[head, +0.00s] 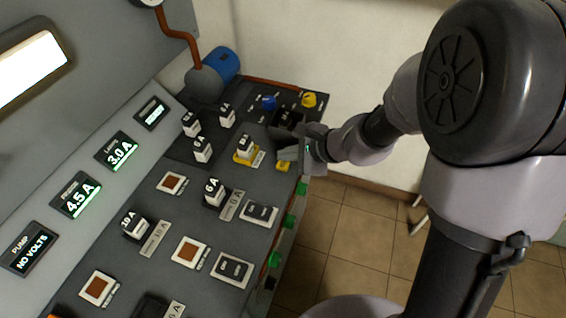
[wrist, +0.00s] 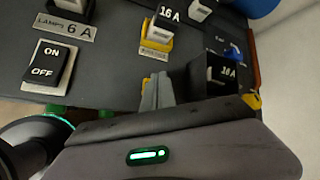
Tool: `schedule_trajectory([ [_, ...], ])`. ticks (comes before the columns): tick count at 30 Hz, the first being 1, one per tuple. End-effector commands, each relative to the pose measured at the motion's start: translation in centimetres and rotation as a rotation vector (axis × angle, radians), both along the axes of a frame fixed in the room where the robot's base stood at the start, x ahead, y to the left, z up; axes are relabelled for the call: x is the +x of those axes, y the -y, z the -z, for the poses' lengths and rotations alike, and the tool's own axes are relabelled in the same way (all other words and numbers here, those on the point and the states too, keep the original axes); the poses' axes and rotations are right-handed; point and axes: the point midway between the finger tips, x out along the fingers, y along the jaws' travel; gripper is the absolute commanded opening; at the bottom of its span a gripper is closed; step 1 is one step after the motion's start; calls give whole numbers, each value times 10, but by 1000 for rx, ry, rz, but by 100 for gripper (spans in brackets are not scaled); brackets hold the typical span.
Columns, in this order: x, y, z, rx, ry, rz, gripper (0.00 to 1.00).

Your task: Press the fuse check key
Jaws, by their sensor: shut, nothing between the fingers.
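My gripper (head: 288,154) is shut and empty over the far right edge of the sloping dark panel. In the wrist view its grey fingertips (wrist: 157,92) point at the panel, below the yellow-based 16 A fuse holder. A small yellow piece (head: 283,166) shows just under the fingertips in the head view. It may be the fuse check key, but I cannot read any label on it. The fingers cover part of it, and I cannot tell whether they touch it.
The yellow-based 16 A fuse (head: 246,147) stands close left of my gripper. A dark box marked 16 A (wrist: 222,72) is close on the other side. Blue (head: 268,102) and yellow (head: 309,100) knobs stand behind. An ON/OFF rocker (wrist: 46,63) is at left.

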Motion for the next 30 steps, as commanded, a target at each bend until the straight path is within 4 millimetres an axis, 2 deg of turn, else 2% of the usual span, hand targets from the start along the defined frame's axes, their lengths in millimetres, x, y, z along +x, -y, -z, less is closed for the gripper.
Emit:
schedule_trajectory([
  [11, 0, 0, 1, 0, 0, 0, 0],
  [19, 0, 0, 10, 0, 1, -1, 0],
  [30, 0, 0, 9, 0, 0, 0, 0],
])
